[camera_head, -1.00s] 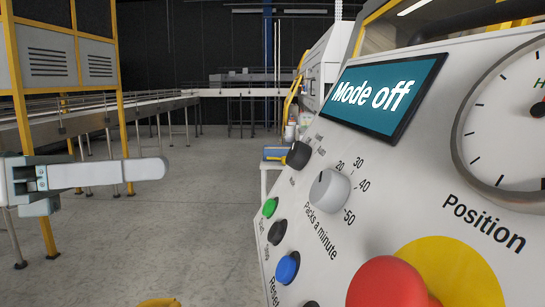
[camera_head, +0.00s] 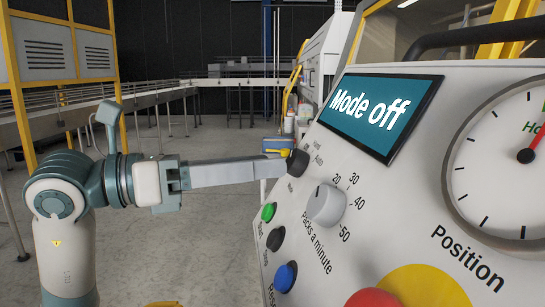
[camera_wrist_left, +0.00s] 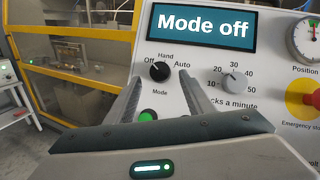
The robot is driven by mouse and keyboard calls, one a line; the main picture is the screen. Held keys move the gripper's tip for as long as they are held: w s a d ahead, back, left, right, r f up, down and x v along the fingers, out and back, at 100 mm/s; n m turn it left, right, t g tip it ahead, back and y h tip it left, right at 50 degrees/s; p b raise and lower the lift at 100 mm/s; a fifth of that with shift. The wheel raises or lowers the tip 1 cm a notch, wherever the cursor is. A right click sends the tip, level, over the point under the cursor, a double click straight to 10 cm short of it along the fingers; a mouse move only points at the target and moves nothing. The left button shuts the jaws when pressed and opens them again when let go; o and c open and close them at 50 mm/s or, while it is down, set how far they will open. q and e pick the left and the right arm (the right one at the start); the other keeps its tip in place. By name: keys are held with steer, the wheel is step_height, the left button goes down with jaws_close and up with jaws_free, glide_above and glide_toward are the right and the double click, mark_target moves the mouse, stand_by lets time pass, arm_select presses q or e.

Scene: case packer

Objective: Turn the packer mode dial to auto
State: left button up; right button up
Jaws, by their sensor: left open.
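The black mode dial (camera_head: 298,162) is on the sloped control panel (camera_head: 345,240), left of the packs-a-minute dial. In the left wrist view the dial (camera_wrist_left: 159,71) has Off, Hand and Auto printed around it, and its pointer is turned toward Off. The display (camera_head: 382,113) reads "Mode off". My left gripper (camera_head: 283,167) reaches in from the left with its fingertips close to the dial. In the left wrist view its open fingers (camera_wrist_left: 158,88) stand either side of and just below the dial; I cannot tell whether they touch it. My right gripper is not in view.
The grey packs-a-minute dial (camera_head: 326,205) is close to the right of the mode dial. Green (camera_head: 268,212), black (camera_head: 275,238) and blue (camera_head: 286,276) buttons sit below. A red emergency stop (camera_wrist_left: 312,100) is at the right. Open floor lies left of the panel.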

mark_target(296, 163)
arm_select(q)
steer(key=shift+x, duration=1.4)
steer(key=c, duration=1)
steer(key=shift+c, duration=0.2)
